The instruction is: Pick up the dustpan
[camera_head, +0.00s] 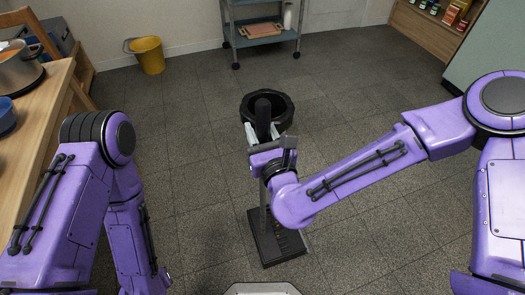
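The dustpan (277,246) has a dark, flat, ridged pan low in the middle of the view and a long upright handle. The handle's grey shaft rises from the pan behind my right wrist, and its black grip (263,108) shows above. My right gripper (263,136) is at the upper handle, with its pale fingertips on either side of the black grip. Whether the fingers press on it is too small to tell. My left arm hangs at the left, and its gripper is out of view.
A black round bin (283,104) stands just behind the grip. A wooden counter (40,135) with a pot (18,70) runs along the left. A yellow bucket (149,55) and a blue-grey cart (262,34) stand at the back. Tiled floor around the dustpan is clear.

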